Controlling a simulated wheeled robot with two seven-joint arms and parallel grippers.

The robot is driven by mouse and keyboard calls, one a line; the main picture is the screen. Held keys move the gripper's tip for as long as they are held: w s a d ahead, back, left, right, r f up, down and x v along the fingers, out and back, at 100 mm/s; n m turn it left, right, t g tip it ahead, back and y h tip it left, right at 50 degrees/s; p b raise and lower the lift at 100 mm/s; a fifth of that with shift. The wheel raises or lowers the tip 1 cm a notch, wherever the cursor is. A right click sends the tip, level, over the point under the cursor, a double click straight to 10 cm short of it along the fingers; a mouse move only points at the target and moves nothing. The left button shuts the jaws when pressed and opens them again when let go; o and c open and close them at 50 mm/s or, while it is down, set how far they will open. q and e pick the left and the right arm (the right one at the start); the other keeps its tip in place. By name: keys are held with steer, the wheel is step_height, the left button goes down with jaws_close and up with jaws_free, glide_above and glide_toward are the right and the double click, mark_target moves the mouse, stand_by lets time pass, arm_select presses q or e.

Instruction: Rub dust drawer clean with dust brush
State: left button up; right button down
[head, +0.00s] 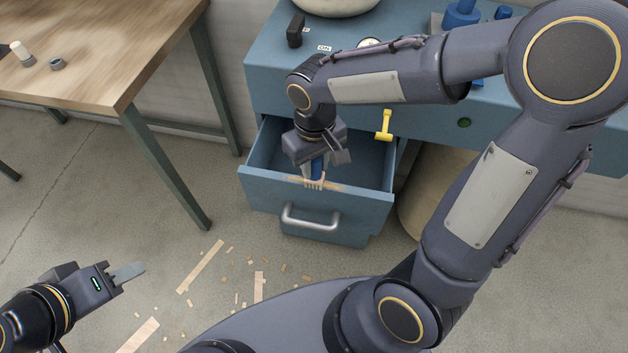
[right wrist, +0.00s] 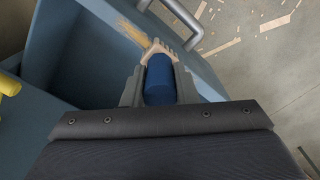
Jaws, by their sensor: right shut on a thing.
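The dust drawer (head: 345,205) is a blue drawer, pulled open below the blue bench, with a silver handle on its front. My right gripper (head: 317,165) is inside the drawer's opening, near its front wall. It is shut on the blue handle of the dust brush (right wrist: 160,80). The brush's pale head (head: 315,184) is at the front wall's top edge; I cannot tell if it touches. A tan dust patch (head: 325,186) shows along that edge, and a tan streak (right wrist: 132,32) shows in the right wrist view. My left gripper (head: 128,272) is empty over the floor; its finger gap is unclear.
A yellow lever (head: 384,125) sticks out at the drawer's back right. A wooden table (head: 100,70) stands at left. Wood strips (head: 200,266) and chips lie on the floor.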

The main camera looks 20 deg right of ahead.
steer(key=shift+w+a, duration=0.65)
steer(key=shift+a, duration=0.3)
steer(key=shift+w+a, duration=0.6)
steer(key=shift+a, duration=0.3)
steer(key=shift+d, duration=0.1)
steer(key=shift+s+d, duration=0.75)
steer(key=shift+d, duration=0.25)
steer(key=shift+r, duration=0.15)
steer(key=shift+r+p, duration=0.55)
steer(key=shift+p, duration=0.1)
steer(key=shift+d, duration=0.1)
